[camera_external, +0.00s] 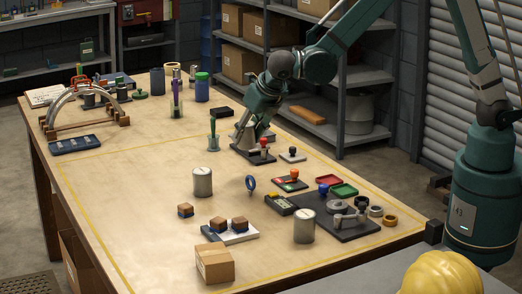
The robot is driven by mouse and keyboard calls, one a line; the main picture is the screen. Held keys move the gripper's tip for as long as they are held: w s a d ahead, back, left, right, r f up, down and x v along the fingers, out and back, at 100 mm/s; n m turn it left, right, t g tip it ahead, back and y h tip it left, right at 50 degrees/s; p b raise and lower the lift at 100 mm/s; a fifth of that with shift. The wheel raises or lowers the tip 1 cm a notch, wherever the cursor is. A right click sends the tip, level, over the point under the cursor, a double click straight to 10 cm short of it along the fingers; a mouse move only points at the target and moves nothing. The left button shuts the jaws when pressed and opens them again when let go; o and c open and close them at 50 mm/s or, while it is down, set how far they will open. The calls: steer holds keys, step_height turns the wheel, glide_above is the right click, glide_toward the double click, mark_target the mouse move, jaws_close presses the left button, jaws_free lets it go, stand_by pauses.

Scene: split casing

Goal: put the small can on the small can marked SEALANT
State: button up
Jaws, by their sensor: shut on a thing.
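Two grey metal cans stand upright on the table: one can (203,183) near the middle and another can (304,227) nearer the front right. I cannot read a SEALANT marking on either. My gripper (252,143) is low over the far middle of the table, beyond both cans and apart from them. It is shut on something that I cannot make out.
A dark board (350,232) with metal parts lies beside the front can. The left middle of the table is clear.

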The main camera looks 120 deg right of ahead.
steer(key=w+a+r+n, duration=0.1)
steer(key=a+r, duration=0.1)
steer(key=a, duration=1.2)
steer(key=w+a+r+n+t+p, duration=0.1)
steer(key=w+a+r, duration=0.1)
steer(key=a, duration=1.2)
steer(key=w+a+r+n+t+p, duration=0.1)
steer(key=a+r, duration=0.3)
steer(key=a, duration=1.1)
steer(key=shift+w+n+y, duration=0.4)
steer(key=shift+w+n, duration=0.1)
steer(key=shift+w, duration=0.2)
steer(key=shift+f, duration=0.1)
glide_above(305, 213)
steer(key=shift+f, duration=2.9)
steer(key=shift+f, duration=2.05)
steer(key=shift+f, duration=0.15)
